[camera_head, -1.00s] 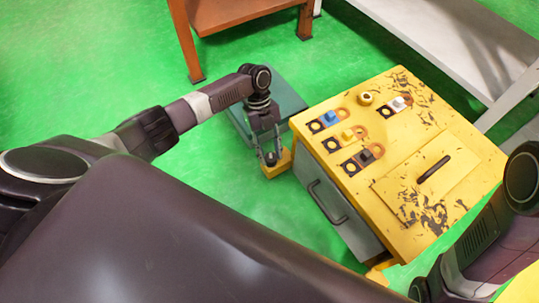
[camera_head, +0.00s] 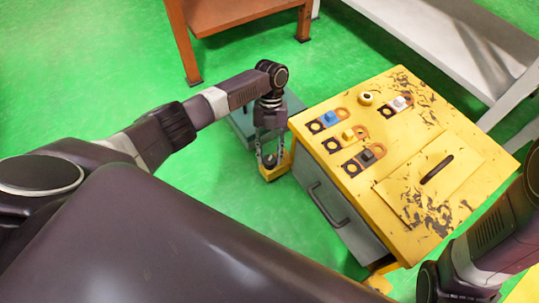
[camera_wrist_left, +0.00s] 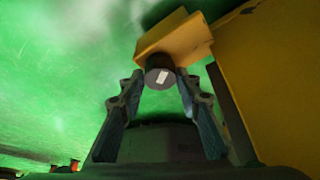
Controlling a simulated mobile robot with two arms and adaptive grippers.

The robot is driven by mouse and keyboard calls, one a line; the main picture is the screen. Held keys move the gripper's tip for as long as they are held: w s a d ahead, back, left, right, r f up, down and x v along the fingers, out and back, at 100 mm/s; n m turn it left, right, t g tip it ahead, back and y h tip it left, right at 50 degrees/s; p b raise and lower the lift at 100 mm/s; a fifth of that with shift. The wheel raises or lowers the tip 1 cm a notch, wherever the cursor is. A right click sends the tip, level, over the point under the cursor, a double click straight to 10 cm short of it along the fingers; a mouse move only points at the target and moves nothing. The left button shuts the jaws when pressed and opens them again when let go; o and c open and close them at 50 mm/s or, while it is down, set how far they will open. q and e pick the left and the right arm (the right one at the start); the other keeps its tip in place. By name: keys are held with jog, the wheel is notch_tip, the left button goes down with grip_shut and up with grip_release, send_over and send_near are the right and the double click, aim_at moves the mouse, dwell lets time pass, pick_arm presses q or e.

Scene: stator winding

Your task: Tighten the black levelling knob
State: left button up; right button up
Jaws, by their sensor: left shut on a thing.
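The black levelling knob (camera_wrist_left: 159,74) is a short dark cylinder with a small white mark on its face. It sits at a yellow bracket (camera_wrist_left: 176,38) that juts from the yellow cabinet's lower corner; the bracket also shows in the head view (camera_head: 280,169). My left gripper (camera_wrist_left: 160,78) has its two fingertips on either side of the knob and is shut on it.
The yellow cabinet (camera_head: 440,140) has a grey drawer front with a handle (camera_head: 328,203), and coloured switches on top. A teal box (camera_head: 240,120) lies on the floor behind my left gripper. An orange table (camera_head: 235,15) and a grey bench (camera_head: 440,40) stand behind. Green floor is clear at left.

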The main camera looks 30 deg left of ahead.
pick_arm(q)
jog(key=shift+r, duration=0.25)
jog(key=o, duration=1)
jog(key=shift+o, duration=0.8)
jog(key=shift+f, duration=0.1)
jog(key=v, duration=1.2)
jog(key=shift+s, duration=0.1)
